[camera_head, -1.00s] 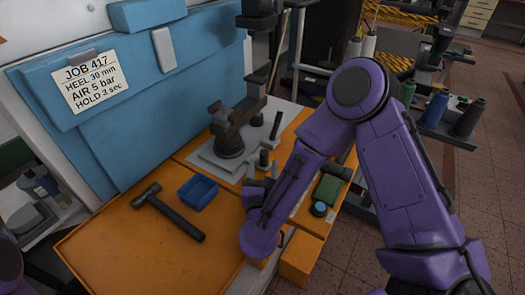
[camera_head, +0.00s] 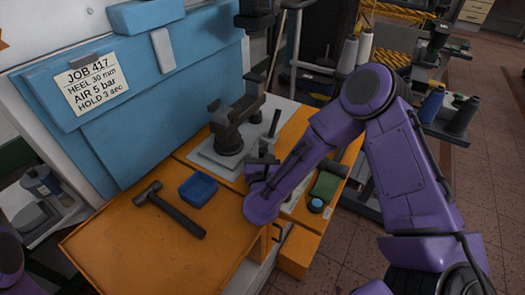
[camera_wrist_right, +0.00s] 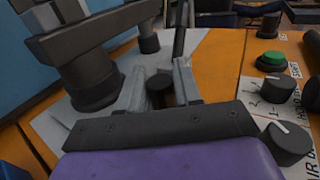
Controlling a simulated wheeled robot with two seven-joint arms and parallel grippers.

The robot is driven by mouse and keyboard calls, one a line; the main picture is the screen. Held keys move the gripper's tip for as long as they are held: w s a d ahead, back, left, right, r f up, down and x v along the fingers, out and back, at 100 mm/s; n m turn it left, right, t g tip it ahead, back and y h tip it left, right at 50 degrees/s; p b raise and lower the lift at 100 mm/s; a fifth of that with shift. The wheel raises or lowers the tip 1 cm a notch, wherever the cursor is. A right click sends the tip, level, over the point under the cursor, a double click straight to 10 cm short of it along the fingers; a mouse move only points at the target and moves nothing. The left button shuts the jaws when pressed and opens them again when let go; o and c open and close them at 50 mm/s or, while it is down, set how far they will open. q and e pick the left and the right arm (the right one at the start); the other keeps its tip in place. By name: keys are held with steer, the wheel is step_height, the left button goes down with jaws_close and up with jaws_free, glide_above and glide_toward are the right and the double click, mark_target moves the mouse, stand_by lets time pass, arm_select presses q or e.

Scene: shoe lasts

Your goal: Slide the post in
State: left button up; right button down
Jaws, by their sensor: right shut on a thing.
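My right gripper (camera_head: 264,160) is over the grey base plate (camera_head: 208,158), just to the right of a dark clamp-like stand (camera_head: 229,142). In the right wrist view, its two pale fingers (camera_wrist_right: 162,88) are shut on a short dark round piece, which looks like the post (camera_wrist_right: 160,90). The fingers and the view angle hide its lower end, so I cannot tell whether it touches the plate. The stand's thick dark column (camera_wrist_right: 92,78) is to the left of the fingers. My left gripper is not in view.
A short dark cylinder (camera_wrist_right: 148,38) and a tall dark lever (camera_head: 274,123) stand beyond the fingers. Knobs (camera_wrist_right: 278,88) and a green button (camera_wrist_right: 271,60) are to the right.

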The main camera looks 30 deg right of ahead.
steer(key=w+d, duration=0.1)
steer(key=d, duration=0.1)
steer(key=w+d, duration=0.1)
steer(key=shift+w+d, duration=0.1)
steer(key=shift+d, duration=0.3)
steer(key=shift+w+d+f, duration=0.1)
steer(key=shift+d, duration=0.05)
steer(key=shift+a, duration=0.25)
steer(key=c, duration=0.9)
jaws_free()
steer(key=shift+a, duration=0.1)
steer(key=shift+c, duration=0.2)
steer(key=shift+o, duration=0.2)
steer(key=b+v, duration=0.3)
steer(key=v, duration=0.7)
steer(key=shift+b, duration=0.4)
steer(key=shift+s, duration=0.35)
steer(key=shift+o, duration=0.2)
